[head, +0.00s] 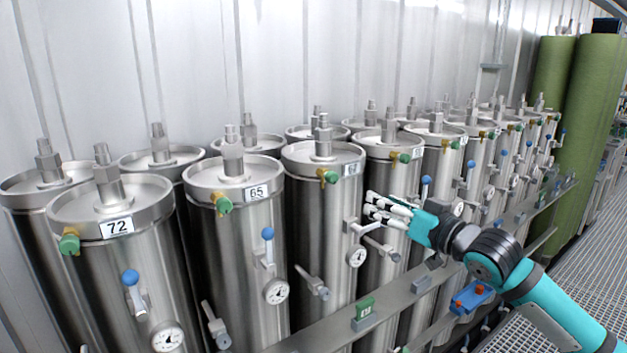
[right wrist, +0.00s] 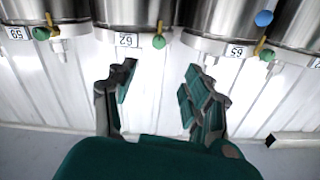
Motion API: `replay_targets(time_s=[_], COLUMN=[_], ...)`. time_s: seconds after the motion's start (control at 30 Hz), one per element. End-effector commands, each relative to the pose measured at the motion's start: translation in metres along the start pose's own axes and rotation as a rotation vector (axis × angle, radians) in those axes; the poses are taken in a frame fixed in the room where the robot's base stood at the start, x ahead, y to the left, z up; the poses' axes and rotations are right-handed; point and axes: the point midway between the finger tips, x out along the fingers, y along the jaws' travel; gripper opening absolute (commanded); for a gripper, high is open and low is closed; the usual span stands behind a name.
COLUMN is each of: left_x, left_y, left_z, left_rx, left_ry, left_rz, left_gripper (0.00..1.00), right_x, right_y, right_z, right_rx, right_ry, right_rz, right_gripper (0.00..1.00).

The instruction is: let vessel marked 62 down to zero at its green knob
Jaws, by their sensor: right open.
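The vessel marked 62 (head: 315,215) is a steel cylinder in the front row, right of the one marked 65. Its tag (head: 351,168) is small in the head view; the upside-down tag (right wrist: 127,40) in the right wrist view reads as 62. Its green knob (head: 330,177) sits on a brass valve left of the tag; the knob also shows in the right wrist view (right wrist: 158,41). Its gauge (head: 357,257) is too small to read. My right gripper (head: 368,206) is open and empty, apart from the knob, which lies beyond its spread fingers (right wrist: 158,88). My left gripper is out of view.
Vessels marked 65 (head: 238,255) and 72 (head: 115,260) stand to the left, with similar ones beyond to the right. Blue-ball levers (head: 267,233) and side valves jut forward. A grey rail (head: 325,327) runs along the front, with a blue box (head: 472,297) near my arm.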

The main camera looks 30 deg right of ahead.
Motion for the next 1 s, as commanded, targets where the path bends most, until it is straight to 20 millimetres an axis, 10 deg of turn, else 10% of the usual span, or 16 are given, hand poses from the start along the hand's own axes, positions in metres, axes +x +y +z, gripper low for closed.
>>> replay_targets(time_s=[1.0], left_x=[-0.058], left_y=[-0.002], left_z=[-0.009], left_rx=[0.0], left_ry=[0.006], left_rz=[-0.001], left_gripper=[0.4], right_x=[0.148], right_y=[-0.001], right_z=[-0.005], right_rx=[0.0], right_ry=[0.003], right_rz=[0.0], right_gripper=[0.51])
